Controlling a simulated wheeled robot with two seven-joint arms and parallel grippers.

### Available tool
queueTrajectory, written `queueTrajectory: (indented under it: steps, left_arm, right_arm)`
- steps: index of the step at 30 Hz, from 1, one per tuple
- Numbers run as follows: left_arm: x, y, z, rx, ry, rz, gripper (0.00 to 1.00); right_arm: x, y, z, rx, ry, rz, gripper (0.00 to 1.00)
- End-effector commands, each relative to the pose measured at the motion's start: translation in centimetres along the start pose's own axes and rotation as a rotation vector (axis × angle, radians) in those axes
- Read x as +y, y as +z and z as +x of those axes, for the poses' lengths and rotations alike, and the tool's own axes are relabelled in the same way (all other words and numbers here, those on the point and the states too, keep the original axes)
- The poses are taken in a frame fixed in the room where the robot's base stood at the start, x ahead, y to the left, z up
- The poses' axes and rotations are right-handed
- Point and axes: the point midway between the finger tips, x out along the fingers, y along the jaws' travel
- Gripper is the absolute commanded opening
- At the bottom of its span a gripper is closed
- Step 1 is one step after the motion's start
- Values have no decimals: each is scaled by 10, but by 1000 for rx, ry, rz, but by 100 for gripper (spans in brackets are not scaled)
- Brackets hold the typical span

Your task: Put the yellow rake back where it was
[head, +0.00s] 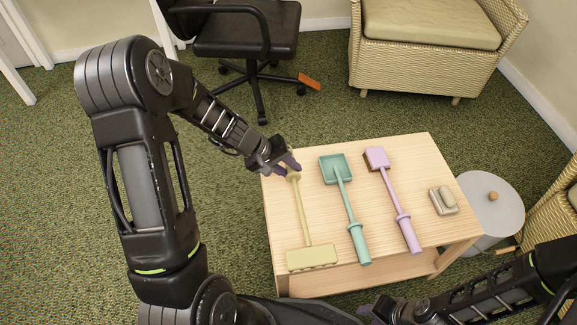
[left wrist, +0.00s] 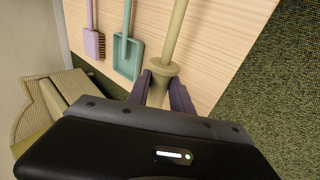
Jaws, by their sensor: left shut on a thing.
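The yellow rake (head: 305,222) lies along the left side of the light wooden table (head: 400,255) in the head view. Its wide head is at the near edge and its handle end is at the far left corner. My left gripper (head: 287,168) is shut on the rake's handle end. In the left wrist view the rake's handle (left wrist: 178,35) runs up from between the two purple fingers of the gripper (left wrist: 165,88). Whether the rake touches the tabletop is hard to tell. My right gripper (head: 372,310) shows only partly at the bottom edge of the head view.
A teal shovel (head: 346,205) and a purple brush (head: 393,200) lie to the right of the rake. A small grey-beige object (head: 443,200) lies at the table's right. A round grey-lidded bin (head: 490,205), a wicker chair (head: 420,55) and an office chair (head: 245,35) stand around.

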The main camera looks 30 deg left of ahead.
Motion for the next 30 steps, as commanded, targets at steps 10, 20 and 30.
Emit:
queueTrajectory:
  steps: [10, 20, 30]
  left_arm:
    - [-21, 3, 32, 0, 0, 0, 0]
    - [-24, 4, 36, 0, 1, 0, 0]
    - [-25, 4, 37, 0, 1, 0, 0]
  right_arm:
    - [16, -8, 25, 19, 9, 11, 36]
    - [18, -9, 28, 23, 11, 13, 36]
    - [18, -9, 29, 22, 10, 13, 36]
